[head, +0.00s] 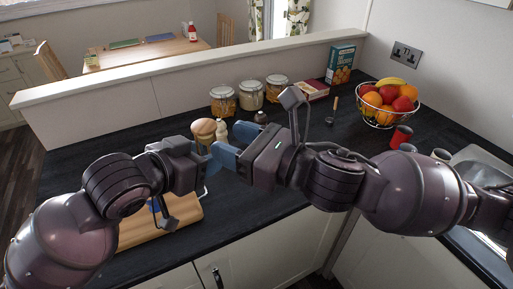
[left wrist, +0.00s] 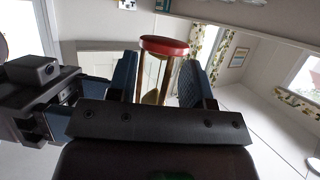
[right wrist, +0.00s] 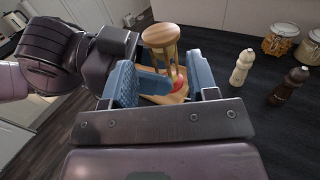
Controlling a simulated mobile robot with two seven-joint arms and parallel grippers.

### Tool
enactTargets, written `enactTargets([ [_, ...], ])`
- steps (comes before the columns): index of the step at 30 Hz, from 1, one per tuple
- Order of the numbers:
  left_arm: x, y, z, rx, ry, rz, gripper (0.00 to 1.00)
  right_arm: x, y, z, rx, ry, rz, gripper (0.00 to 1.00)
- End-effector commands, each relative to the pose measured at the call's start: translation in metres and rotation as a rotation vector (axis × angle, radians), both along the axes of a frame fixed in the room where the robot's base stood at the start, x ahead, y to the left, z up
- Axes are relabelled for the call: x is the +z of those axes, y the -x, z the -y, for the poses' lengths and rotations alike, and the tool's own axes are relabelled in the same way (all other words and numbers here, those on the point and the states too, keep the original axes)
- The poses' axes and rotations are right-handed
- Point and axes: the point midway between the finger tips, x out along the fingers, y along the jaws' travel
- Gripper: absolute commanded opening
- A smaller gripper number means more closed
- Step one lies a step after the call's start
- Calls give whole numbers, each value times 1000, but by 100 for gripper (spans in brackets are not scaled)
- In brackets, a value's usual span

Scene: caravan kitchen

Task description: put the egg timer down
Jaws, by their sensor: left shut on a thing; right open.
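The egg timer is a sandglass with wooden posts, one wooden end and one red end. Its wooden end (head: 203,127) shows above my grippers in the head view; the rest is mostly hidden there. My left gripper (left wrist: 158,80) is shut on the egg timer, whose red end (left wrist: 164,45) shows beyond the fingers in the left wrist view. My right gripper (right wrist: 163,85) is open, with its blue fingers on either side of the egg timer (right wrist: 160,36) in the right wrist view. I cannot tell whether those fingers touch it.
A cream mill (right wrist: 242,66) and a dark mill (right wrist: 290,86) stand on the black worktop (head: 300,130). Several jars (head: 249,95) line the back. A fruit basket (head: 388,103) and red cup (head: 401,137) are at right. A wooden board (head: 140,235) lies under my left arm.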

Motion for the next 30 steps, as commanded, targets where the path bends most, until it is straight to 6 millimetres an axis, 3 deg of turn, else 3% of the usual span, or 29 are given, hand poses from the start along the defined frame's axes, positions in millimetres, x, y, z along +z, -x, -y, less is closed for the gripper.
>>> enactTargets([
  [10,0,0,0,0,1,1,18,0,-25,-35,0,-1,-1,53],
  [23,0,0,0,0,1,1,18,0,-29,-41,0,0,-1,53],
  [29,0,0,0,0,1,1,18,0,-29,-42,1,0,-1,24],
  [30,0,0,0,0,1,1,48,0,-28,-42,2,-1,-1,18],
])
